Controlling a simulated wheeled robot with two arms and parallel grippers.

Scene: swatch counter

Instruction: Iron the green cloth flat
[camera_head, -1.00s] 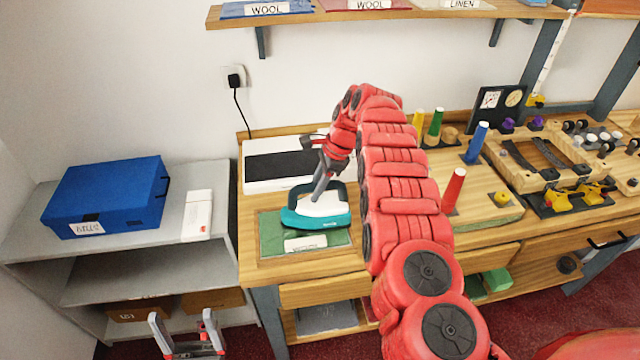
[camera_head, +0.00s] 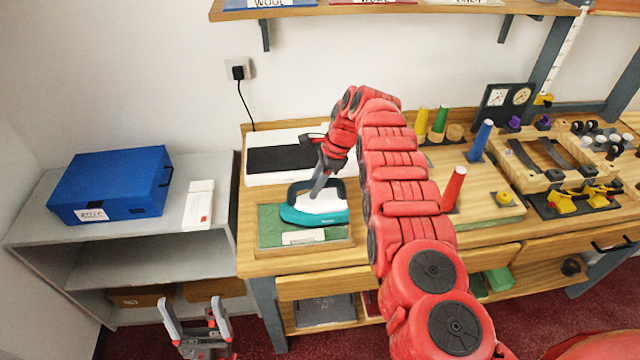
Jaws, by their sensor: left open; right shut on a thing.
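The green cloth (camera_head: 272,226) lies in a shallow wooden frame or board on the counter, with a white label (camera_head: 304,237) along its front edge. A teal and white iron (camera_head: 318,208) rests on or just over the cloth; I cannot tell whether its sole touches. The iron covers the middle and right of the cloth. My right gripper (camera_head: 318,186) is shut on the iron's handle. My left gripper (camera_head: 196,306) is open and empty, low in front of the grey shelf, away from the cloth.
Behind the iron is a white unit with a black pad (camera_head: 282,159), partly hidden by my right arm. A blue box (camera_head: 110,185) and a white box (camera_head: 199,204) stand on the grey shelf (camera_head: 140,240). Colored cones, including a red one (camera_head: 454,188), stand to the right.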

